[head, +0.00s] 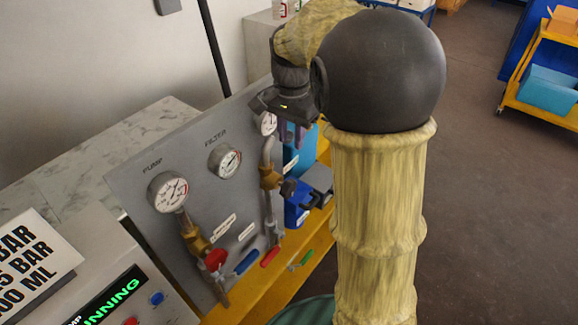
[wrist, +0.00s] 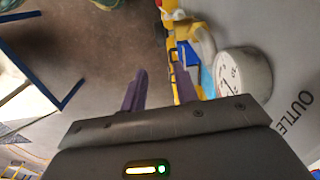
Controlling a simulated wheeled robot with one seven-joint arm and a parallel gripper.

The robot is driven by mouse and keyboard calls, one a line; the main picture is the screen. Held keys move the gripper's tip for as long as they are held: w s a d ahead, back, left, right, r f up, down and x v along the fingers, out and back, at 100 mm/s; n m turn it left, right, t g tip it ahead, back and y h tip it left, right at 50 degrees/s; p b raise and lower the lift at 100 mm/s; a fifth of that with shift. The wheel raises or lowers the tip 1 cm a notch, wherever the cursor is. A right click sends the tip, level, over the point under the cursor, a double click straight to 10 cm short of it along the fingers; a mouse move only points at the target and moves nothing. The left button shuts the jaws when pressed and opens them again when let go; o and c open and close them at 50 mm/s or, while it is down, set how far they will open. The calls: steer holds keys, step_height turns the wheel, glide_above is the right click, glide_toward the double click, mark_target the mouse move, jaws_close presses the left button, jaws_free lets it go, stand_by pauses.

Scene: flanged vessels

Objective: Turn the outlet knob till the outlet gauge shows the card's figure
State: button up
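The outlet gauge (wrist: 243,74) is a round white dial in the wrist view, beside the OUTLET lettering (wrist: 291,116). Its needle and figure are too oblique to read. In the head view a partly covered gauge (head: 268,123) shows just below my gripper, its label hidden. My gripper (wrist: 160,88) has two purple fingers apart with nothing between them; in the head view it (head: 292,134) is over the panel's far end. I cannot make out the outlet knob for certain. The card (head: 32,262) at the left is cut off, with partial lines ending in BAR, BAR and ML.
The grey panel (head: 140,190) carries a PUMP gauge (head: 168,191), a FILTER gauge (head: 225,161), brass fittings and a red knob (head: 215,260). Blue, red and green handles lie along its lower edge. The pump display (head: 115,297) glows green. Blue items stand beyond the panel.

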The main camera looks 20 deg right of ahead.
mark_target(290, 181)
steer(key=shift+w+r, duration=0.15)
steer(key=shift+r, duration=0.45)
step_height(290, 181, down, 17)
steer(key=p, duration=0.3)
steer(key=shift+w+f, duration=0.1)
steer(key=shift+f, duration=0.1)
